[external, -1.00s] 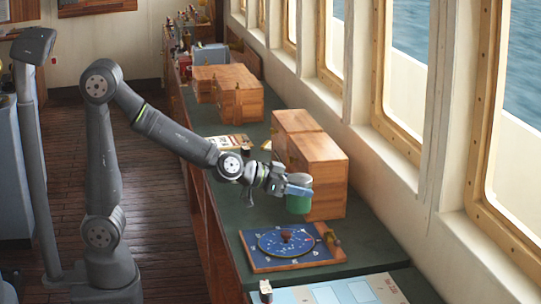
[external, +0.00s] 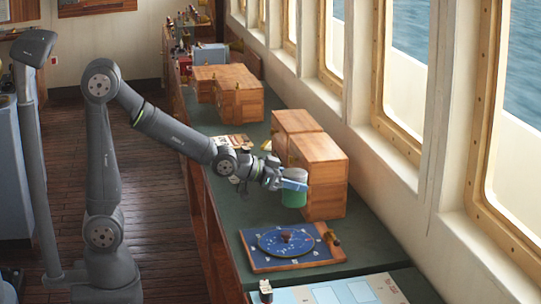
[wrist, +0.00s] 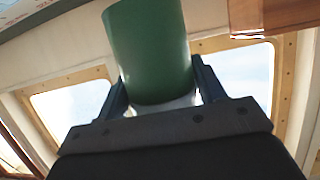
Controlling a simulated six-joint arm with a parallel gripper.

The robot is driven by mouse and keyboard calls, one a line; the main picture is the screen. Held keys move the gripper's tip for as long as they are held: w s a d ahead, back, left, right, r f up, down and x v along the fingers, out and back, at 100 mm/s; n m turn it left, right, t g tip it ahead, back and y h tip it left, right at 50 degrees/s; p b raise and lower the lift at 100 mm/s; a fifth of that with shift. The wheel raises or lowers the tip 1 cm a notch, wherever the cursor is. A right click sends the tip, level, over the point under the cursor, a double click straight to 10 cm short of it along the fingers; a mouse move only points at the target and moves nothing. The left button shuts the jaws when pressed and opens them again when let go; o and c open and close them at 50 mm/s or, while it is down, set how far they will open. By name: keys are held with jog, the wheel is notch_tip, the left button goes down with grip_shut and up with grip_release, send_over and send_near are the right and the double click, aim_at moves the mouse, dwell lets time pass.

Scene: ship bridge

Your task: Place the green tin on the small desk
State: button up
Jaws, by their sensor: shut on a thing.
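The green tin (external: 294,199) is between the fingers of my gripper (external: 294,184), beside the wooden boxes above the long green-topped counter. In the wrist view the green tin (wrist: 148,45) sits between the two dark fingers of my gripper (wrist: 160,88), which is shut on it. In the external view the fingers cover part of the tin's upper side. I cannot tell from the external view how far its base is above the counter. I cannot make out which surface is the small desk.
Wooden boxes (external: 318,180) stand right beside the tin, along the window side. A blue chart board with a round dial (external: 265,238) lies nearer on the counter (external: 226,205). More wooden boxes (external: 238,103) and a grey-blue case (external: 208,55) stand farther back.

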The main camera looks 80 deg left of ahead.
jog(key=d+f+m+g+h, duration=0.1)
jog(key=d+f+m+h, duration=0.2)
jog(key=d, duration=0.7)
jog(key=d+f+m+g+h, duration=0.2)
jog(key=d+m+h, duration=0.1)
jog(key=d, duration=0.7)
jog(key=d+f+m+g+h, duration=0.1)
jog(key=d+f+m+h, duration=0.2)
jog(key=d, duration=0.7)
jog(key=shift+a+f, duration=0.15)
jog(key=shift+f, duration=1.35)
jog(key=shift+a+f, duration=0.1)
jog(key=shift+f, duration=1.35)
jog(key=shift+f, duration=0.3)
jog(key=o, duration=1.3)
jog(key=v, duration=1.7)
jog(key=shift+a, duration=0.4)
jog(key=shift+f, duration=0.15)
